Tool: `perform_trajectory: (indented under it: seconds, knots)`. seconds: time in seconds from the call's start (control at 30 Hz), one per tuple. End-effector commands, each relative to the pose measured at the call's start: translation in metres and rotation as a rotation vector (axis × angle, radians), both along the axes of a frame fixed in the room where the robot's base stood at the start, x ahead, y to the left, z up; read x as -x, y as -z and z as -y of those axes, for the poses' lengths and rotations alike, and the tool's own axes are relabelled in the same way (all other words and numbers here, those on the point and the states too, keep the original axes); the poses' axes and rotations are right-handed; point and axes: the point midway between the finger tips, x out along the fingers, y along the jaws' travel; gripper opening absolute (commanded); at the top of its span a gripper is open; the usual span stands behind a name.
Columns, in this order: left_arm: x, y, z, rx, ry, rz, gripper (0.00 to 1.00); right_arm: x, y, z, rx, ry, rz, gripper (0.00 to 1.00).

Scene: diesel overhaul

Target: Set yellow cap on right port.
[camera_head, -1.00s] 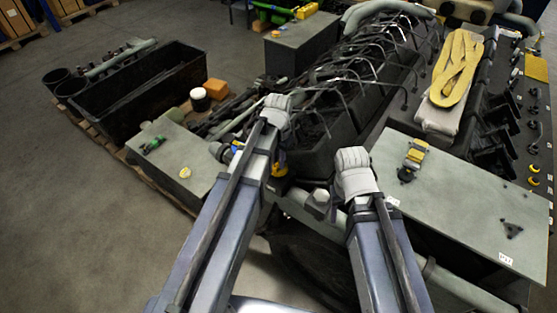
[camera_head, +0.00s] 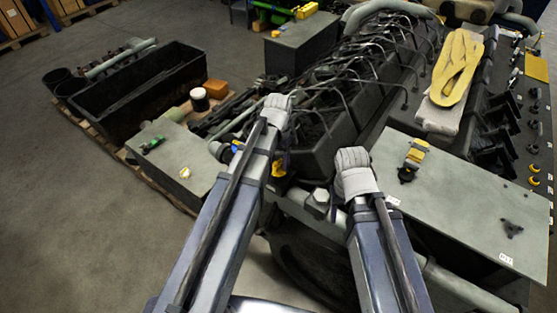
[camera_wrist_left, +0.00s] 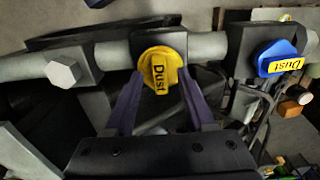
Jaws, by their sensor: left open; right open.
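The yellow cap (camera_wrist_left: 159,68), marked "Dust", sits at the middle dark block of the grey pipe in the left wrist view. It also shows beside my left arm in the head view (camera_head: 279,169). My left gripper (camera_wrist_left: 160,98) is open, its two purple fingers on either side of the cap's lower part in the picture. I cannot tell whether they touch it. A blue "Dust" cap (camera_wrist_left: 275,59) is on the block to the right. A grey hex plug (camera_wrist_left: 64,72) is at the left block. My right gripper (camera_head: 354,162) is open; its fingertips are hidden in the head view.
The grey pipe (camera_wrist_left: 209,45) runs across in front of the engine. A grey-green box (camera_head: 465,205) with a yellow-and-black part (camera_head: 414,155) and a black knob (camera_head: 511,228) stands right of my right arm. Another box (camera_head: 172,160) stands left.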

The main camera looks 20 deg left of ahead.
Motion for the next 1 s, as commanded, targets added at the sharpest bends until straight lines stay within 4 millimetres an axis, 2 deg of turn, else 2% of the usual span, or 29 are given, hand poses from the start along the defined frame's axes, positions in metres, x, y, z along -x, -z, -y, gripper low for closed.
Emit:
perform_trajectory:
  seconds: [0.37,0.57,0.8,1.0]
  knots:
    - [0.000,-0.008,0.000,0.000,0.000,0.000,0.55,0.000,-0.008,0.000,0.000,0.000,0.000,0.55]
    - [0.000,-0.028,0.000,0.000,0.000,0.000,0.55,0.000,-0.028,0.000,0.000,-0.001,-0.001,0.55]
    - [0.000,-0.061,0.000,0.000,0.000,0.000,0.55,0.000,-0.061,0.000,0.001,-0.004,-0.002,0.55]
    - [0.000,-0.078,0.000,0.000,0.000,0.000,0.55,0.001,-0.078,0.000,0.000,0.005,-0.003,0.55]
